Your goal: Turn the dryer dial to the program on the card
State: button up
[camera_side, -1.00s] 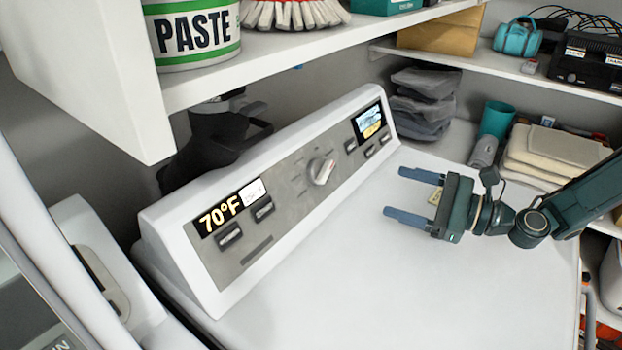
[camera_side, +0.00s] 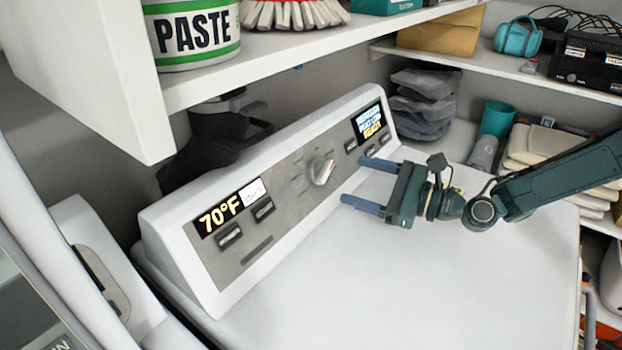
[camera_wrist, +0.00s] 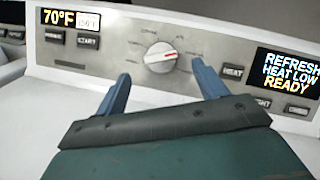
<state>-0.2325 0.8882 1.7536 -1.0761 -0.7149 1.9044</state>
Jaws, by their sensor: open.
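The dryer dial (camera_side: 321,171) is a round white knob on the grey panel of the dryer (camera_side: 300,290). In the wrist view the dial (camera_wrist: 160,57) has a red mark pointing right, slightly up. A small white card (camera_side: 252,192) sits beside the 70°F display; in the wrist view the card (camera_wrist: 88,21) is too small to read surely. My gripper (camera_side: 354,181) is open and empty, its two blue fingers pointing at the panel, short of the dial. In the wrist view the dial shows between and beyond the fingertips (camera_wrist: 162,72).
A right display (camera_wrist: 288,75) reads REFRESH, HEAT LOW, READY. Buttons such as HEAT (camera_wrist: 232,72) and START (camera_wrist: 87,40) flank the dial. A shelf (camera_side: 300,45) with a paste tub (camera_side: 195,35) overhangs the panel's left part.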

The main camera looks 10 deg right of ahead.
aim_at(329, 172)
jog(key=shift+x, duration=3)
jog(key=c, duration=1)
jog(key=shift+o, duration=0.2)
